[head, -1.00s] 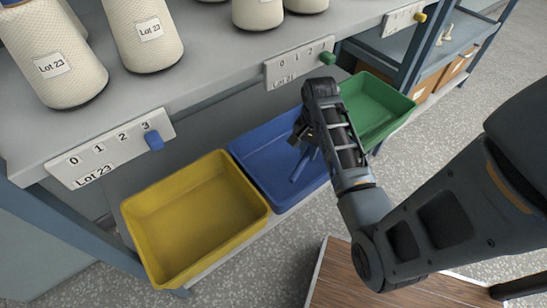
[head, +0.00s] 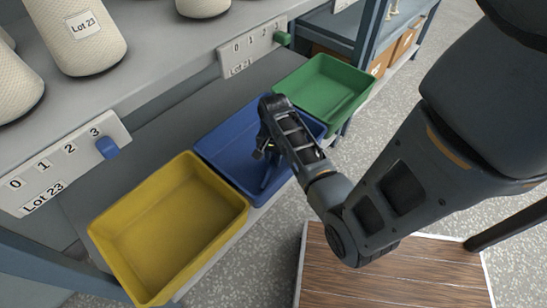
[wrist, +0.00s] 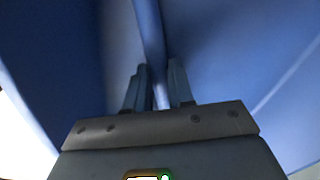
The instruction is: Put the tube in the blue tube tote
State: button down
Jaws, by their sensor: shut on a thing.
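The blue tube tote (head: 226,152) sits on the lower shelf between a yellow tote and a green tote. My gripper (head: 264,152) is down over this tote, and its blue walls (wrist: 55,55) fill most of the wrist view. The gripper is shut on a blue tube (head: 268,177), which hangs tilted below the fingers in the head view. In the wrist view the tube (wrist: 150,38) runs out from between the fingers (wrist: 158,78). I cannot tell whether the tube's lower end touches the tote floor. My arm hides the tote's right part.
The yellow tote (head: 165,217) is left of the blue one and looks empty. The green tote (head: 322,88) is right and looks empty. Cones labelled Lot 23 (head: 75,38) stand on the shelf above. A wooden-topped surface (head: 385,275) lies at the front right.

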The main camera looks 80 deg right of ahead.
jog(key=shift+f, duration=0.1)
jog(key=c, duration=1)
grip_release()
jog(key=shift+d+r+p, duration=0.1)
jog(key=shift+r+p, duration=0.85)
jog(key=shift+r, duration=3)
